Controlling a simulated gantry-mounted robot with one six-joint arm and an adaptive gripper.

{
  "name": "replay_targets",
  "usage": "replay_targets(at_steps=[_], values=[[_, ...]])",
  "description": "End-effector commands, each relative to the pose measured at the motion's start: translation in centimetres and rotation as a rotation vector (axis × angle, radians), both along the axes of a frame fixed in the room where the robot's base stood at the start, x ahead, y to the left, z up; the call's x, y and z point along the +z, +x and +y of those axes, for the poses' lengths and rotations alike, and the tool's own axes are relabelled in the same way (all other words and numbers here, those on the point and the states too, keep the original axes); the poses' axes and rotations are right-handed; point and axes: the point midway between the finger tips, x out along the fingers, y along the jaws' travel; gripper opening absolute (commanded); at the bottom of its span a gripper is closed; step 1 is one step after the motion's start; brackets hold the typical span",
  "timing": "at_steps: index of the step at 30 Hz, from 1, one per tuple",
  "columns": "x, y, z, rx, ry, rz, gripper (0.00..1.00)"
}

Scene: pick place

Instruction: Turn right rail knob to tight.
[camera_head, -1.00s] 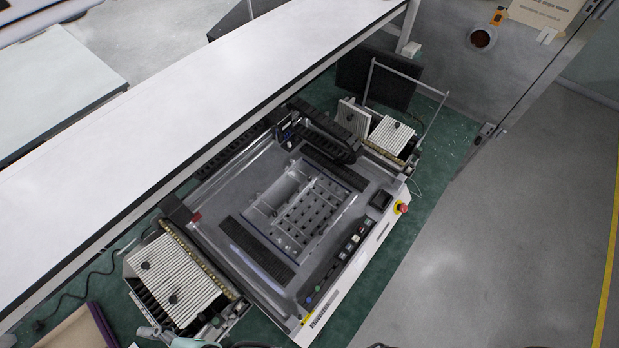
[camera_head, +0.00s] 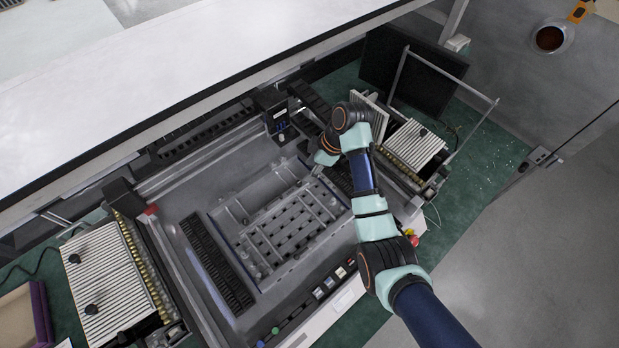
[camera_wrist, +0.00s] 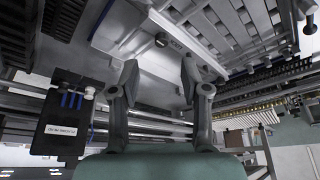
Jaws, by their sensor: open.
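My gripper (camera_wrist: 162,68) shows in the wrist view with two dark grey fingers spread apart and nothing between them. In the head view the hand is over the upper right of the grey machine bed (camera_head: 190,175), and its fingers are too small to make out. In the wrist view a small dark round knob (camera_wrist: 162,40) sits on a grey bar just beyond the fingertips, apart from them. I cannot tell whether it is the right rail knob or how tight it is. In the head view my arm hides part of the machine's right side.
A black labelled block (camera_wrist: 62,122) with blue pins is left of the fingers. Ribbed feeder units stand at the right (camera_head: 415,145) and left (camera_head: 105,285). The white shelf (camera_head: 200,60) runs along the back. A red button (camera_head: 413,240) is at the front right corner.

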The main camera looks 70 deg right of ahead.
Motion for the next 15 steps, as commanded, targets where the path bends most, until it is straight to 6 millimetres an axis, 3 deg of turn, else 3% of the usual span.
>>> replay_targets(at_steps=[15], values=[[-6.8, 2.8, 0.8, -0.002, -0.001, 0.002, 0.46]])
